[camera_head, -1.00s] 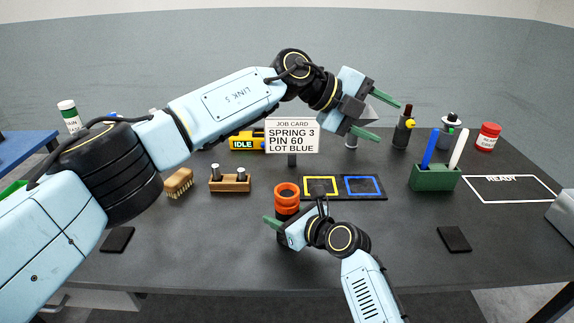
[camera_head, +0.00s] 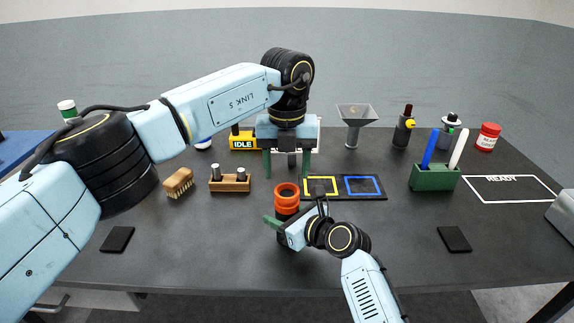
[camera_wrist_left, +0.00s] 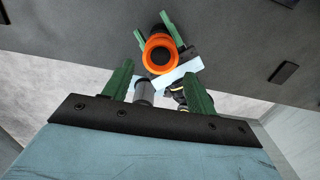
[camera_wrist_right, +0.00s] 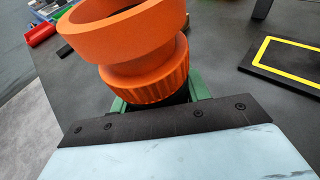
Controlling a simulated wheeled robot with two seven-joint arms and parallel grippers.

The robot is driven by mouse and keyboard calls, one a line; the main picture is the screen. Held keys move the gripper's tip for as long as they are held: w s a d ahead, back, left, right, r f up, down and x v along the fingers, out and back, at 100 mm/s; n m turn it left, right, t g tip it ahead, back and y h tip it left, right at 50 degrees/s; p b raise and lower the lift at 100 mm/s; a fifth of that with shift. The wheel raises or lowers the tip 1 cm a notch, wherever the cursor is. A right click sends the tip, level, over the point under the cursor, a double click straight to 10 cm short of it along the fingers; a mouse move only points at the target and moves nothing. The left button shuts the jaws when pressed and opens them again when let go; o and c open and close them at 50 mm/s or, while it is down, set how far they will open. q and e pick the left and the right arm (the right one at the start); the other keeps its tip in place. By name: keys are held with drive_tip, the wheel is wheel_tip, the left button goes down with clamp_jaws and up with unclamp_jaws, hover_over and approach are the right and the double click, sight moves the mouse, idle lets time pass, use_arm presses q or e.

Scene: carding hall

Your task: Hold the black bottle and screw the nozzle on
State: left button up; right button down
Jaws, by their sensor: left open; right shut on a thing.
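My right gripper (camera_head: 274,228) is shut on the bottle below the orange piece. My left gripper (camera_head: 287,174) is open and empty, pointing down, and appears above and behind the bottle. The left wrist view shows the orange ring (camera_wrist_left: 160,53) beyond its fingers.
A clear funnel (camera_head: 356,122) and a dark bottle with a yellow part and red tip (camera_head: 404,128) stand at the back. A two-square pad (camera_head: 343,196), green pen holder (camera_head: 434,178), wooden block with pins (camera_head: 230,183) and brush (camera_head: 178,183) surround the bottle. The front table area is mostly clear.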

sight(287, 190)
use_arm(q)
drive_tip(key=shift+f, duration=0.1)
drive_tip(key=shift+f, duration=3.9)
drive_tip(key=shift+c, duration=0.3)
drive_tip(key=c, duration=0.7)
drive_tip(key=o, duration=1.1)
drive_tip(key=shift+c, duration=0.2)
drive_tip(key=shift+r, duration=2.3)
drive_tip(key=o, duration=0.6)
drive_tip(key=shift+c, duration=0.2)
